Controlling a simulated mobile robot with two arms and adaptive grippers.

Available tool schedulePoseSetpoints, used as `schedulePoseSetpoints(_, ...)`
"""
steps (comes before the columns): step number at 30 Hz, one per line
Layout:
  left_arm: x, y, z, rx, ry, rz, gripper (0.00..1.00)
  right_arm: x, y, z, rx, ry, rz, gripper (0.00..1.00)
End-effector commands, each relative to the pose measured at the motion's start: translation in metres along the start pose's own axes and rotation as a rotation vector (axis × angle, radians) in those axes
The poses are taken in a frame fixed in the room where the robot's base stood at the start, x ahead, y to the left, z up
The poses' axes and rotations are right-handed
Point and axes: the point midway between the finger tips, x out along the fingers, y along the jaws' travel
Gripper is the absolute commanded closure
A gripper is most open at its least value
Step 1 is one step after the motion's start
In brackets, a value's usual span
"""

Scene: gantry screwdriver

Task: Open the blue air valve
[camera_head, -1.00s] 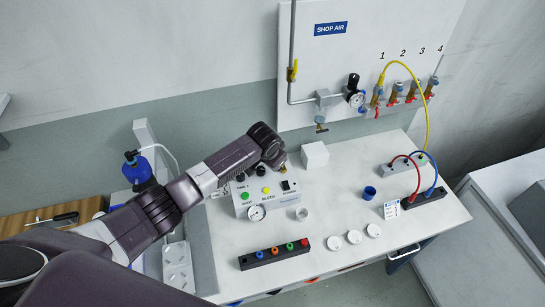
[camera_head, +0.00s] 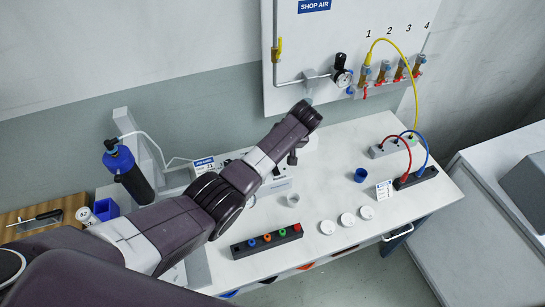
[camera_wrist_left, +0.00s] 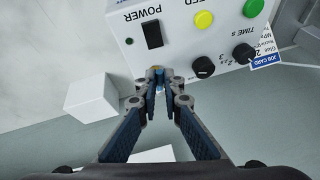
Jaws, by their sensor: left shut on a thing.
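In the left wrist view my left gripper (camera_wrist_left: 162,80) is shut at the edge of a white control box (camera_wrist_left: 175,25), seen upside down. A small light-blue and brass part (camera_wrist_left: 158,72) shows between the fingertips. It appears to be the blue air valve, but the fingers hide most of it, so its lever position cannot be told. In the head view my left gripper (camera_head: 295,157) is beyond my forearm, which covers most of the box (camera_head: 282,184). My right gripper is not in view.
A white block (camera_wrist_left: 90,98) stands beside the box. The SHOP AIR panel (camera_head: 320,40) behind carries pipes, a gauge and several valves with red levers (camera_head: 398,77). A blue bottle (camera_head: 125,165) is at left. A dark socket strip (camera_head: 267,241) and white lids (camera_head: 347,219) lie in front.

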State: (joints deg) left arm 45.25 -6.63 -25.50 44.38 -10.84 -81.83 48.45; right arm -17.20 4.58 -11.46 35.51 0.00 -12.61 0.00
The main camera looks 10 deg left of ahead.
Motion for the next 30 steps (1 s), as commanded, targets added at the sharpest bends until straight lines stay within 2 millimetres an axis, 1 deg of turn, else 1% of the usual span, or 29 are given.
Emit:
schedulePoseSetpoints(1,0.004,0.003,0.002,-0.025,-0.007,-0.009,1.00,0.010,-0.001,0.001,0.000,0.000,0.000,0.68)
schedulePoseSetpoints(9,0.001,0.006,0.000,-0.114,-0.026,-0.047,1.00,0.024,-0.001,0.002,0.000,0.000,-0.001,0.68)
schedulePoseSetpoints(26,0.000,0.007,-0.001,-0.139,-0.032,-0.056,1.00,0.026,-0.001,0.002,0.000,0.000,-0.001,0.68)
schedulePoseSetpoints(27,0.000,0.007,-0.002,-0.139,-0.031,-0.056,0.90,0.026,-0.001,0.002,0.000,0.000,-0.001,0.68)
schedulePoseSetpoints(30,-0.001,0.007,-0.002,-0.139,-0.031,-0.056,0.79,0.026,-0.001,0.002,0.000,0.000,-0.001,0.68)
